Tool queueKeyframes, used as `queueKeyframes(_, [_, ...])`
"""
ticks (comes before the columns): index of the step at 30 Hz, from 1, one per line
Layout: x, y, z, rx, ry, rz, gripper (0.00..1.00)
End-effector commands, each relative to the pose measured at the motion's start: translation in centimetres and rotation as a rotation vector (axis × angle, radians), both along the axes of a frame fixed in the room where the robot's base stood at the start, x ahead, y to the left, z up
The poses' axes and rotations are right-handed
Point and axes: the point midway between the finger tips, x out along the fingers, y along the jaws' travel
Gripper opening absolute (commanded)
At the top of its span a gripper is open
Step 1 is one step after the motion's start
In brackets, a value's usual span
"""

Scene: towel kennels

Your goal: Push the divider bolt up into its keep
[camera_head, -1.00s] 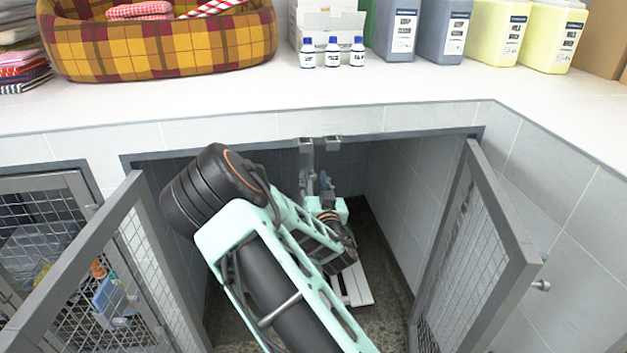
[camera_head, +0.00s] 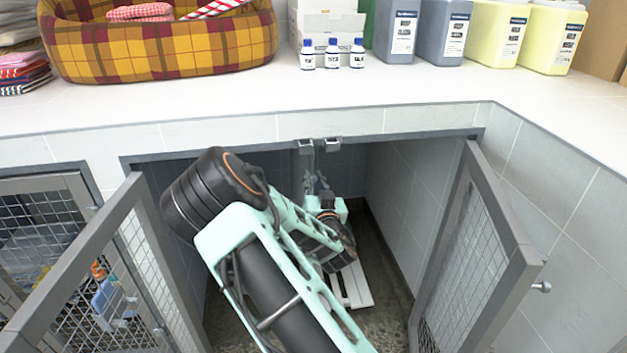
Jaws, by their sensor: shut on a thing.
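Two grey metal brackets hang at the top front edge of the open kennel, a left bracket (camera_head: 306,146) and a right bracket (camera_head: 333,144); I cannot tell for sure which is the keep. Below the left bracket a grey upright metal part (camera_head: 308,165) runs down towards my gripper, seemingly part of the divider bolt hardware. My gripper (camera_head: 321,186) is inside the kennel just below the brackets, shut on a small grey part that looks like the bolt. The bolt is mostly hidden by the fingers, and its top end is too small to make out.
Open mesh doors stand left (camera_head: 90,265) and right (camera_head: 480,250) of the opening. A white slatted board (camera_head: 352,288) lies on the kennel floor. Above, the white counter (camera_head: 230,110) holds a plaid pet bed (camera_head: 160,48), small bottles (camera_head: 332,55) and large jugs (camera_head: 495,38).

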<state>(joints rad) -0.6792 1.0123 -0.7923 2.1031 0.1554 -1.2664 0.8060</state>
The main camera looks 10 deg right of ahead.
Motion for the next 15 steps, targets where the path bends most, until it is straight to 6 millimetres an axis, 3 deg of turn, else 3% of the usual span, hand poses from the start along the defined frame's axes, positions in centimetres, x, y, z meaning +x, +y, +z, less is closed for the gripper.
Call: queueKeyframes(15, [0.0,-0.1,3.6,0.002,-0.004,-0.002,0.00])
